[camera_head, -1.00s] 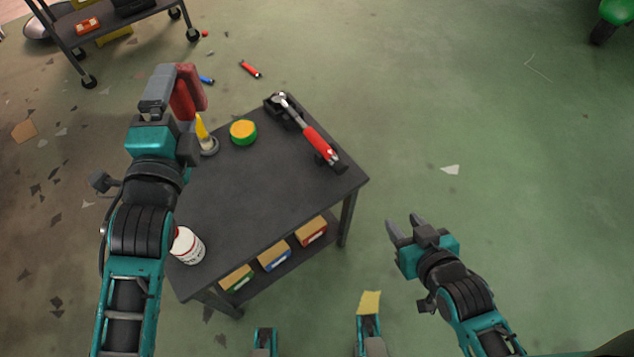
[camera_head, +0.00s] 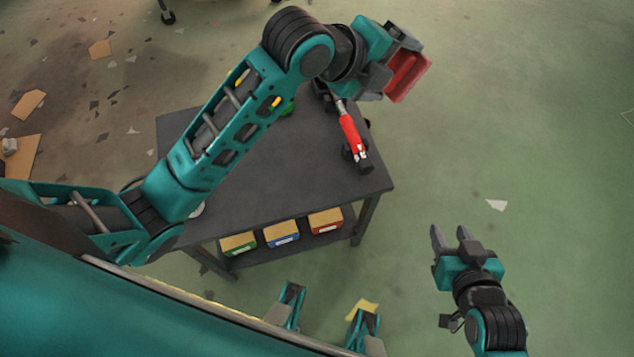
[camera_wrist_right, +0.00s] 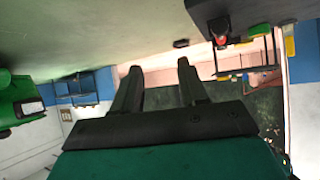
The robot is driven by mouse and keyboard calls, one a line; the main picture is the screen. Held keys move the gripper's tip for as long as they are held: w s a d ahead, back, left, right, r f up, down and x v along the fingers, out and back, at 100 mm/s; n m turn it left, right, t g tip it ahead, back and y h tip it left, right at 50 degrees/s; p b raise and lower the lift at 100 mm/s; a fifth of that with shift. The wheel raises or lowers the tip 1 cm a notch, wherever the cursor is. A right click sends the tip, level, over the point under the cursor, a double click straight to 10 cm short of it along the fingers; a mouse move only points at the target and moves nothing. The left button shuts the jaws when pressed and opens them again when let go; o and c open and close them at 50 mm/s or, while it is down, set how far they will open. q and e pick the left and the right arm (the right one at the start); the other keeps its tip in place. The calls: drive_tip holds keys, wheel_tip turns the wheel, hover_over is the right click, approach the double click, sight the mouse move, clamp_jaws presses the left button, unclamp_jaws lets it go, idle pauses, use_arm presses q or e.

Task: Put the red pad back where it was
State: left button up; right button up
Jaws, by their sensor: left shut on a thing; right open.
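The red pad (camera_head: 408,76) is a dark red block in the head view, held up beyond the far right corner of the dark table (camera_head: 270,190). My left gripper (camera_head: 396,66) is shut on it, with the left arm stretched across the table from the left. My right gripper (camera_head: 450,240) is open and empty, to the right of the table over the green floor. Its two open fingers also show in the right wrist view (camera_wrist_right: 160,85).
A red-handled tool (camera_head: 351,134) lies in a black holder at the table's right side. My left arm hides much of the table's back and left. Several small boxes (camera_head: 283,234) sit on the lower shelf. The floor on the right is mostly clear.

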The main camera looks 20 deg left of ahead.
sight(395, 89)
use_arm(q)
drive_tip(key=f+m+g, duration=0.1)
drive_tip(key=d+f+m+g+b, duration=0.1)
drive_tip(key=f+m+g, duration=0.1)
drive_tip(key=g, duration=0.1)
drive_tip(key=shift+s+d+f+y, duration=0.25)
drive_tip(key=shift+s+d+y, duration=0.05)
drive_tip(key=shift+s+d, duration=0.1)
drive_tip(key=s+a+f+m+g+y+b, duration=0.2)
drive_tip(key=a+f+m+y, duration=0.1)
drive_tip(key=a+m, duration=0.25)
drive_tip(key=s+a+f+m+g+y+b, duration=0.2)
drive_tip(key=a+f+m+y, duration=0.15)
drive_tip(key=a, duration=0.25)
drive_tip(key=f+b, duration=0.2)
drive_tip(key=f, duration=0.5)
drive_tip(key=f+b, duration=0.2)
drive_tip(key=f, duration=0.5)
drive_tip(key=shift+w+a+f, duration=0.15)
drive_tip(key=shift+w+f, duration=0.05)
drive_tip(key=shift+f, duration=0.1)
wheel_tip(395, 89, down, 5)
drive_tip(key=shift+f+b, duration=0.1)
drive_tip(key=shift+b, duration=0.95)
use_arm(e)
wheel_tip(395, 89, down, 9)
drive_tip(key=w+a, duration=0.1)
drive_tip(key=shift+a, duration=0.25)
drive_tip(key=shift+r, duration=0.1)
